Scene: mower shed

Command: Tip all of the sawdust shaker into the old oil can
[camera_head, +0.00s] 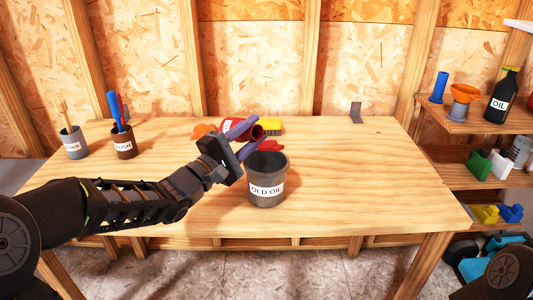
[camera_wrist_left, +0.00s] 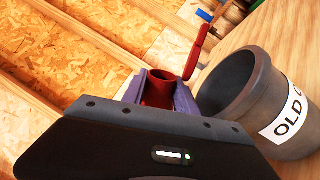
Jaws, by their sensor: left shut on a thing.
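The red sawdust shaker (camera_head: 232,126) is held in the air by my left gripper (camera_head: 244,141), behind and a little left of the old oil can (camera_head: 267,190). The shaker is tilted, with its open dark mouth toward the right. In the left wrist view, the shaker (camera_wrist_left: 158,92) sits between the two purple fingers, beside the can (camera_wrist_left: 262,75). The grey can stands upright on the bench, labelled "OLD OIL", its inside dark. No falling sawdust shows, and the shaker's contents are hidden. My right gripper is out of view.
On the bench (camera_head: 350,190), a yellow brush (camera_head: 270,127), a red thing (camera_head: 271,146) and an orange thing (camera_head: 203,130) lie behind the can. Two tool cups (camera_head: 74,148) (camera_head: 124,146) stand at left. Shelves (camera_head: 470,122) at right hold a black oil bottle (camera_head: 502,98). The bench's right half is mostly clear.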

